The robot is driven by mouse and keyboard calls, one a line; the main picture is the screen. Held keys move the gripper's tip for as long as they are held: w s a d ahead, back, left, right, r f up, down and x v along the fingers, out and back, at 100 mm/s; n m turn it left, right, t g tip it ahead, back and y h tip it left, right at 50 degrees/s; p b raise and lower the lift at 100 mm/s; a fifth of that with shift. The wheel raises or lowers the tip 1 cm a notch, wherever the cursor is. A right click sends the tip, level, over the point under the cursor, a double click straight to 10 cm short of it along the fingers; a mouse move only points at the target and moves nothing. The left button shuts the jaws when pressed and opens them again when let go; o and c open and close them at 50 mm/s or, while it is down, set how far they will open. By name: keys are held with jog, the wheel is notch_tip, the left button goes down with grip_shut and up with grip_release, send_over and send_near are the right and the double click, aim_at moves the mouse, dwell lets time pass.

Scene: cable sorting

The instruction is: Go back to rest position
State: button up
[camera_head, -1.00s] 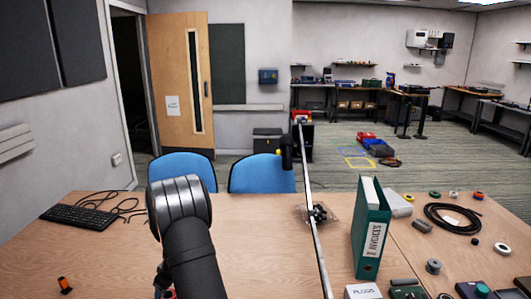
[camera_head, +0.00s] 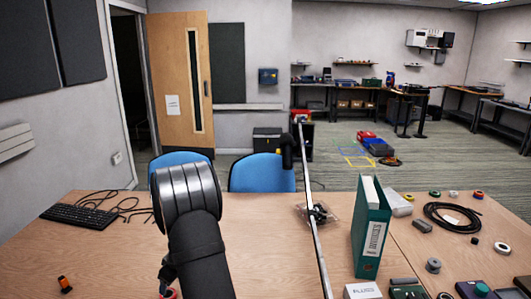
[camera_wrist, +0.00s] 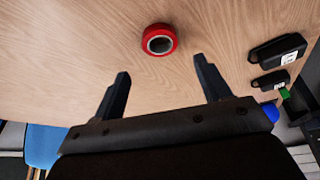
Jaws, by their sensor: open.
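My gripper (camera_wrist: 162,82) shows in the wrist view with its two dark fingers spread wide apart and nothing between them. A red ring-shaped roll (camera_wrist: 160,40) lies on the wooden table (camera_wrist: 60,60) just beyond the fingertips, apart from them. A bit of red shows at the bottom edge beside the arm.
A keyboard (camera_head: 82,215) with cables lies at the left, and an orange-black item (camera_head: 65,284) at front left. A green binder (camera_head: 371,233) stands right of a thin upright pole (camera_head: 317,235). A black cable coil (camera_head: 452,217) and small parts crowd the right. Blue chairs (camera_head: 262,173) stand behind.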

jog(key=w+v, duration=0.1)
jog(key=v, duration=0.3)
jog(key=x, duration=0.7)
jog(key=s+x, duration=0.1)
jog(key=x, duration=0.3)
jog(key=shift+a+f, duration=0.15)
jog(key=shift+f, duration=0.1)
jog(key=shift+w+a+r, duration=0.1)
jog(key=shift+a, duration=0.05)
notch_tip(320, 180, up, 3)
jog(key=shift+r, duration=0.15)
jog(key=d+r, duration=0.7)
jog(key=d, duration=0.5)
jog(key=w+a+n+g, duration=0.25)
jog(key=a+n, duration=0.25)
jog(key=a, duration=1.5)
jog(key=shift+y, duration=0.3)
jog(key=a+f, duration=0.1)
jog(key=a, duration=0.2)
jog(key=s+a+f, duration=0.1)
jog(key=a+f, duration=0.1)
jog(key=a, duration=0.1)
jog(key=a+f, duration=0.2)
jog(key=a, duration=0.1)
jog(key=shift+s+f, duration=0.2)
jog(key=shift+s, duration=0.1)
